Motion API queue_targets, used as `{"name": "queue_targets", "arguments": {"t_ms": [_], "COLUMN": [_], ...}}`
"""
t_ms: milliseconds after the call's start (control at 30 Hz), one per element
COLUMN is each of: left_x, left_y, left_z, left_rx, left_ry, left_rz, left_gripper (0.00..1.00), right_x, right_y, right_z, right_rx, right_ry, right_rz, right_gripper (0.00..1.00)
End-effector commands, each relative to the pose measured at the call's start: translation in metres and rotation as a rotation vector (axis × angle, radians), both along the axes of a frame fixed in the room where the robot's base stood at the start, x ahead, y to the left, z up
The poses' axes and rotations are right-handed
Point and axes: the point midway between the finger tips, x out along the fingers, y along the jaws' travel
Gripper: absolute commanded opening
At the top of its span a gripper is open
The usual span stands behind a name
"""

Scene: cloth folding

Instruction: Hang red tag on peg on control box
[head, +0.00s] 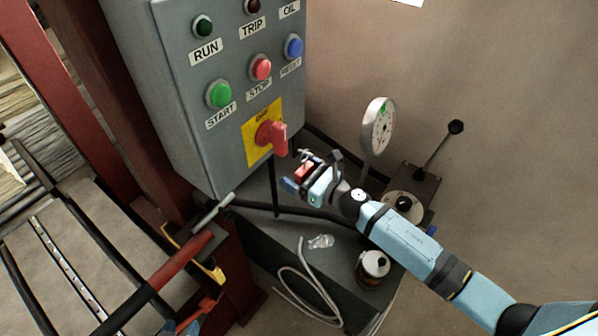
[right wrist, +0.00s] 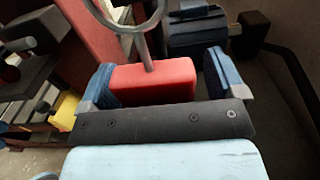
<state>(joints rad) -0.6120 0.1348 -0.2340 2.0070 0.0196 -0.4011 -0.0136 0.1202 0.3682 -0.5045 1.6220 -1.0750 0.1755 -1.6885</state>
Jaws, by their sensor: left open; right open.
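The grey control box (head: 190,130) stands at the upper middle of the head view, with a red rotary switch (head: 272,135) on a yellow plate. My right gripper (head: 303,177) is beside its lower right edge, jaws open. The red tag (right wrist: 152,82) lies between the open fingers of my right gripper (right wrist: 162,84), close in front of the palm, with a gap to the right-hand finger. Its grey stem and ring (right wrist: 163,14) rise above it. In the head view the tag (head: 304,172) is small. I cannot clearly make out the peg or whether the ring is on it. My left gripper is not discernible.
A round dial gauge (head: 377,126) and a black-knobbed lever (head: 445,145) stand to the right of my right gripper. A small can (head: 373,266) and a clear crumpled item (head: 321,241) sit below. A red post and rails fill the left side.

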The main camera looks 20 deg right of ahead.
Motion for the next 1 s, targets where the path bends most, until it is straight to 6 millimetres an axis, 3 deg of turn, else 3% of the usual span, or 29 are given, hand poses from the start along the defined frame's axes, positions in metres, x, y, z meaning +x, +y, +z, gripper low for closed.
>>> {"name": "queue_targets", "arguments": {"t_ms": [267,700,1000], "left_x": [0.0,0.001,0.003], "left_y": [0.0,-0.002,-0.003], "left_z": [-0.004,-0.019,-0.018], "left_rx": [0.0,-0.013,-0.022], "left_ry": [0.003,0.017,0.019], "left_rz": [0.0,0.008,0.011], "left_gripper": [0.45,0.45,0.45], "right_x": [-0.013,-0.088,-0.109], "right_y": [-0.01,-0.068,-0.084], "right_z": [-0.002,-0.003,-0.001], "right_rx": [-0.001,-0.002,0.0], "right_ry": [0.002,0.002,0.001], "right_rz": [0.0,0.0,0.001], "right_gripper": [0.89,0.89,0.89]}}
